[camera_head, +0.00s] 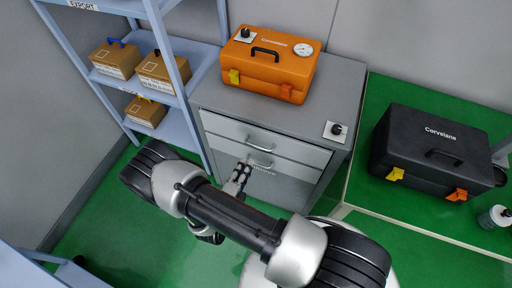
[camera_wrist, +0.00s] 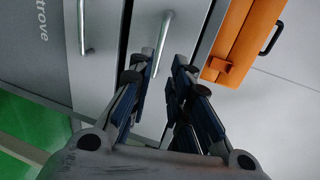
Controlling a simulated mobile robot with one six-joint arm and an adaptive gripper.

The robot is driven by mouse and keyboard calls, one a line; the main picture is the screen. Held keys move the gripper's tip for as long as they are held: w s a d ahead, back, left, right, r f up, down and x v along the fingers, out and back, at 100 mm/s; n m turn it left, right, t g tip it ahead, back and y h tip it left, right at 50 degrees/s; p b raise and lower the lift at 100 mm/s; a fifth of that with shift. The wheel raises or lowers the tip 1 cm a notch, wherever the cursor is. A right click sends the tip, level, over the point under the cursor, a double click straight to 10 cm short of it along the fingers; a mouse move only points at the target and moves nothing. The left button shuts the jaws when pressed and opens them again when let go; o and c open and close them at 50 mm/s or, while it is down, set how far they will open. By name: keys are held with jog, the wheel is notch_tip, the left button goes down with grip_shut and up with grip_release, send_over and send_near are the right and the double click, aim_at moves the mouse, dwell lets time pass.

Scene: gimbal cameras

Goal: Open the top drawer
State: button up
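The grey cabinet (camera_head: 334,95) has two light drawer fronts with bar handles. The top drawer (camera_head: 225,127) looks shut, and its handle (camera_head: 260,148) shows above the lower drawer's handle (camera_head: 262,165). My gripper (camera_head: 242,168) is in front of the drawers, partly hidden by my arm in the head view. In the wrist view my gripper (camera_wrist: 160,70) is open, with its fingers apart. The top drawer's handle (camera_wrist: 164,34) lies in line with the gap between the fingertips. I cannot tell whether they touch it. The lower handle (camera_wrist: 83,28) is left of the fingers.
A blue shelf (camera_head: 200,60) with cardboard boxes stands left. A black case (camera_head: 430,150) is on the green surface to the right.

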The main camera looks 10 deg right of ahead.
aim_at(257, 146)
jog(key=b+x, duration=0.2)
jog(key=x, duration=1)
grip_shut()
